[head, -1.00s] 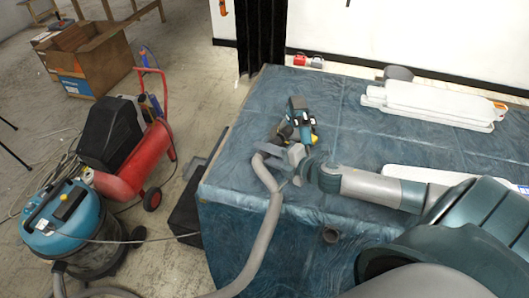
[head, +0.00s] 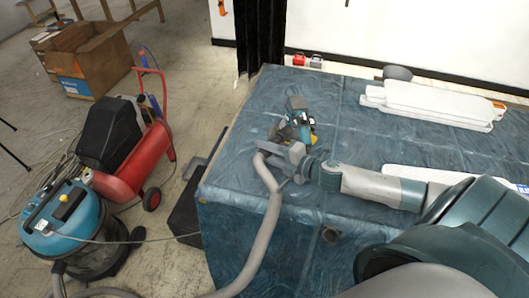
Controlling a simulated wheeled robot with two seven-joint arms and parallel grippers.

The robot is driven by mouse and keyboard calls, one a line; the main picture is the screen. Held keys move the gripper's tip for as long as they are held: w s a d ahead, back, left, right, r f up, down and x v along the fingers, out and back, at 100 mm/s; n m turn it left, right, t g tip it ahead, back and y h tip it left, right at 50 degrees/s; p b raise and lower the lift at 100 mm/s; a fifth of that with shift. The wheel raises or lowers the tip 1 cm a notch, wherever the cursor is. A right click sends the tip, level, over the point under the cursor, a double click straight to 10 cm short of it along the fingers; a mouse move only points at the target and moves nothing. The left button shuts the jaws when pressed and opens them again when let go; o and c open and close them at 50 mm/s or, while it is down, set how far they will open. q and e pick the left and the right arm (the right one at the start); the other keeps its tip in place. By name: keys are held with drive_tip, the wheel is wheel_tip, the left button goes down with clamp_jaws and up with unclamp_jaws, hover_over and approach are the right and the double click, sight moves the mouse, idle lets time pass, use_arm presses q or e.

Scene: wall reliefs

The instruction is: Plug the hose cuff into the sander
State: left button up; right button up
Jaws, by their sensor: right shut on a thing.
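The sander (head: 297,112), teal and dark with a little yellow, stands on the blue-covered table near its far left part. My right gripper (head: 277,145) is just in front of the sander, at its near side. It is shut on the end of the grey hose (head: 269,205), at the cuff. The cuff itself is mostly hidden by the gripper fingers, and I cannot tell whether it touches the sander's port. The hose hangs down over the table's near left edge. My left gripper is not in view.
The blue-covered table (head: 345,125) has white stacked panels (head: 435,104) at the back right. A blue vacuum (head: 68,222), a red compressor (head: 130,172) and cardboard boxes (head: 88,62) stand on the floor at left. The table's middle is clear.

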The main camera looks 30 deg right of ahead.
drive_tip(key=shift+w+d, duration=0.3)
drive_tip(key=shift+d, duration=0.5)
drive_tip(key=o, duration=1.1)
